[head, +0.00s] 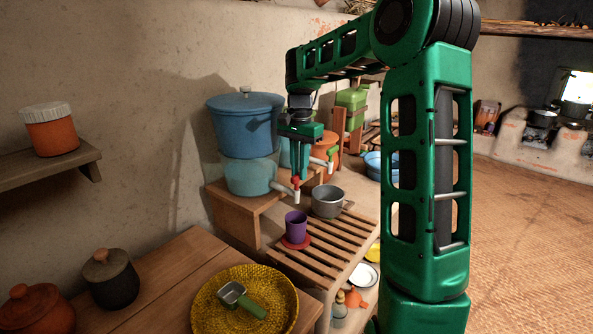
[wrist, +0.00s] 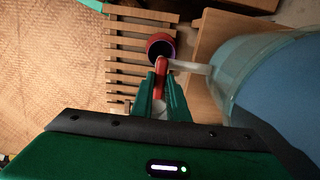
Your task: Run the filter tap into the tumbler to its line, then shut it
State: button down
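The blue filter (head: 245,125) with a translucent lower part stands on a wooden stand. Its pale tap (head: 284,188) has a red lever, seen in the wrist view (wrist: 161,72). The purple tumbler (head: 296,226) stands upright on a red coaster (head: 297,243) on the slatted rack, below the tap. From above, the wrist view shows its dark mouth (wrist: 160,48) just beyond the lever. My gripper (wrist: 161,80) has its green fingers close on either side of the lever, which fills the gap. The tumbler's line and any water are not discernible.
A grey pot (head: 328,202) stands on the slatted rack (head: 310,263) right of the tumbler. Another tap (head: 322,163) with a green lever is behind. A yellow woven tray (head: 215,317) with a green-handled scoop lies on the near table, beside lidded pots.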

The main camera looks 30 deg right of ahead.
jog(key=shift+w+a+r+n, duration=0.1)
jog(key=shift+w+a+n, duration=0.1)
jog(key=shift+n, duration=0.95)
jog(key=shift+w+a+n, duration=0.1)
jog(key=shift+w+n, duration=0.05)
jog(key=shift+n, duration=1)
jog(key=c, duration=1.7)
grip_release()
jog(key=shift+d, duration=0.1)
